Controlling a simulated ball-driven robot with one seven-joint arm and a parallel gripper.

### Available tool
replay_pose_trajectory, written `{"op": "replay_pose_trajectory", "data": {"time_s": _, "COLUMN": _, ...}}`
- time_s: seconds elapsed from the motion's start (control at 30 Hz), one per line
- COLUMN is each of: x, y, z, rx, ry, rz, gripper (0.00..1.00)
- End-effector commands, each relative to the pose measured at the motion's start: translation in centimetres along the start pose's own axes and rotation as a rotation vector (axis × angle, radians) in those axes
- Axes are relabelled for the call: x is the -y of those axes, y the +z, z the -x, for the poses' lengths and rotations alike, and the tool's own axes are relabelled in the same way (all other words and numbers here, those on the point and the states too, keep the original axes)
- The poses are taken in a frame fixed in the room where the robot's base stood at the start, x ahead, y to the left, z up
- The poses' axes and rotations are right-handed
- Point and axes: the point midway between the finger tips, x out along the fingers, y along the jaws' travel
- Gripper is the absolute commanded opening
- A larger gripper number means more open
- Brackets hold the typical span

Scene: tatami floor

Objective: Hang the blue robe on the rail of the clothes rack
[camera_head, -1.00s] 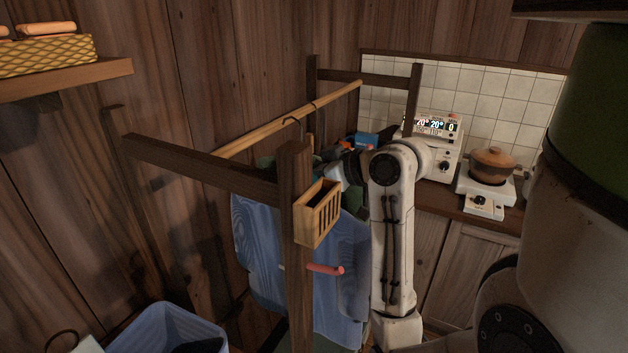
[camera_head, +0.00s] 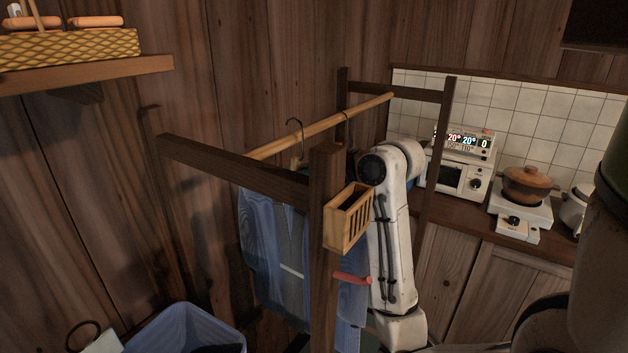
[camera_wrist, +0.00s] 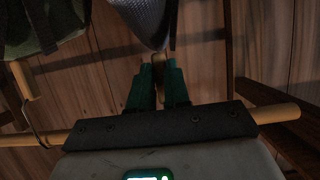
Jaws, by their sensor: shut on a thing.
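The blue robe (camera_head: 262,235) hangs upright by the clothes rack, partly hidden behind the front post (camera_head: 324,240). A hanger hook (camera_head: 294,123) shows above the wooden rail (camera_head: 275,145); I cannot tell whether it rests on it. In the wrist view my gripper (camera_wrist: 157,85) has green fingers shut on a thin wooden piece, apparently the robe's hanger (camera_wrist: 158,66), beside blue-grey cloth (camera_wrist: 143,15). The rail also shows there (camera_wrist: 285,112), passing behind my gripper's body.
A dark green garment (camera_wrist: 45,25) hangs from a hook on the rail beside my gripper. A slatted wooden box (camera_head: 348,220) and a red peg (camera_head: 352,278) are on the front post. A blue bin (camera_head: 185,325) stands front left; a counter with a pot (camera_head: 527,185) is at right.

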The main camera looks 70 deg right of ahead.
Motion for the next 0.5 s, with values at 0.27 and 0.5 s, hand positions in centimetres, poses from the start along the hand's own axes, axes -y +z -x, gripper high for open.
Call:
{"op": "replay_pose_trajectory", "data": {"time_s": 0.27, "x": 0.0, "y": 0.9, "z": -1.1, "rx": -0.004, "ry": 0.001, "rz": 0.001, "gripper": 0.00}}
{"op": "replay_pose_trajectory", "data": {"time_s": 0.5, "x": 0.0, "y": 1.7, "z": -1.4, "rx": -0.004, "ry": 0.000, "rz": 0.002, "gripper": 0.00}}
